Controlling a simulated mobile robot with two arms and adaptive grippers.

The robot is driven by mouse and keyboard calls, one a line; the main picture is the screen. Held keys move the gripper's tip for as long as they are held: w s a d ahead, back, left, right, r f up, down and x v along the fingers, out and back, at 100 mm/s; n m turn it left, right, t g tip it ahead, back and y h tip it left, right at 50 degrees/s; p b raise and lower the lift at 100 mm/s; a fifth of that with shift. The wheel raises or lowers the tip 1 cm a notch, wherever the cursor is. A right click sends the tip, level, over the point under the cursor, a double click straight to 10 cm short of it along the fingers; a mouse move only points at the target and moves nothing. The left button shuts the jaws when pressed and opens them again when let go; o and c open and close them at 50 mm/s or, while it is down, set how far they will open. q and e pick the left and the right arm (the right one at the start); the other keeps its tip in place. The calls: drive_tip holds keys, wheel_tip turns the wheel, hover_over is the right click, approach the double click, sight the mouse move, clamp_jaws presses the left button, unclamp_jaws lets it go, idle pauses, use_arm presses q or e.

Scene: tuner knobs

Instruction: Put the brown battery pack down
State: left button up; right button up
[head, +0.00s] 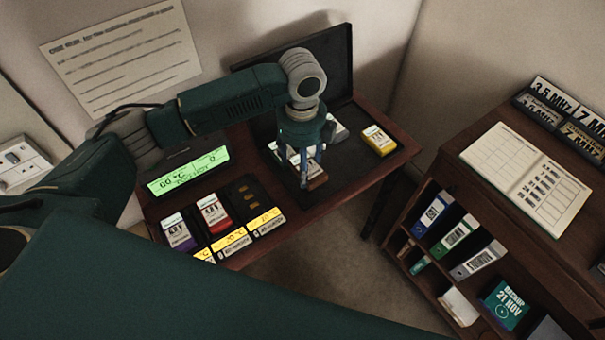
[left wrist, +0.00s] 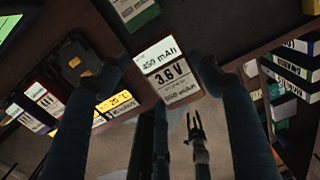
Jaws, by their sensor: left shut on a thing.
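The brown battery pack (head: 318,182) is under my left gripper (head: 309,163) in the head view, over the front part of the dark open case on the desk. In the left wrist view the pack's white label reads 3.6 V (left wrist: 170,75), and it sits between the two fingers of my left gripper (left wrist: 164,70). The gripper is shut on it. The fingers and wrist hide part of the pack, and I cannot tell whether its underside touches anything.
The case's dark lid (head: 340,65) stands open behind the gripper. A yellow pack (head: 381,141) lies to the right. Purple (head: 177,233) and red (head: 214,213) packs sit in the charger at left, below a green-lit display (head: 188,171). A bookshelf (head: 420,285) stands across a gap.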

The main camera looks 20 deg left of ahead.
use_arm(q)
wheel_tip(320, 180, down, 2)
drive_tip(key=shift+f, duration=0.1)
wheel_tip(320, 180, down, 3)
drive_tip(key=shift+f, duration=0.3)
use_arm(e)
drive_tip(key=shift+s+a+r, duration=0.15)
drive_tip(key=shift+s+a, duration=0.1)
drive_tip(key=shift+a, duration=0.55)
use_arm(q)
drive_tip(key=o, duration=1.2)
drive_tip(key=shift+f, duration=0.1)
use_arm(e)
drive_tip(key=shift+d, duration=0.5)
